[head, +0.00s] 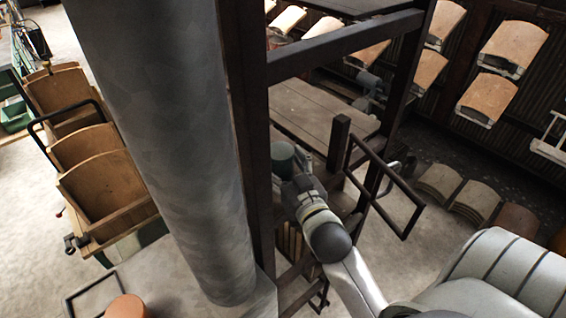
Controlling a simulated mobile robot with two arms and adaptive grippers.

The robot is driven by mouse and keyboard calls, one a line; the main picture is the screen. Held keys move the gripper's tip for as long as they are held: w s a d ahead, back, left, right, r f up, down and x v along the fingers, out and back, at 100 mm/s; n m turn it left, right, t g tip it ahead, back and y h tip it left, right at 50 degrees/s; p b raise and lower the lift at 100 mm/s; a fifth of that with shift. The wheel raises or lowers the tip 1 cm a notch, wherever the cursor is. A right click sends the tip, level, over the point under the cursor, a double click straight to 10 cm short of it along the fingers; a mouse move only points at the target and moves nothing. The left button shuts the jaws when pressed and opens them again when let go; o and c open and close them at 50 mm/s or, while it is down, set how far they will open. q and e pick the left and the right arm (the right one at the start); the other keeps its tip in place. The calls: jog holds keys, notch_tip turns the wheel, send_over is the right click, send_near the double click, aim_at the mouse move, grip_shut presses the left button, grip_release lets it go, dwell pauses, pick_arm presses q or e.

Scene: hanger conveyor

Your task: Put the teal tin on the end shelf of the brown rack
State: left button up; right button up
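The teal tin (283,157) is a dark green-teal cylinder, upright near the middle of the head view. My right gripper (296,172) reaches it from the lower right and appears closed around it, with part of the fingers hidden by the tin and wrist. The brown rack (342,45) has dark posts and wooden shelves; the tin is beside its near post. A broad plank shelf (312,108) lies behind the tin. I cannot tell whether the tin touches a shelf. My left gripper is not in view.
A thick grey column (165,130) blocks the view left of the rack. A dark rail frame (385,187) juts out right of the gripper. A cart with wooden bins (105,190) stands at left. Curved wooden panels (514,45) hang at upper right. An orange-brown round object (127,307) is at bottom left.

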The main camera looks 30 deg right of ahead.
jog(key=shift+r, duration=0.15)
jog(key=shift+s, duration=0.35)
jog(key=s+a+b, duration=0.1)
jog(key=s+a, duration=0.1)
jog(key=s, duration=0.9)
dwell(0.4)
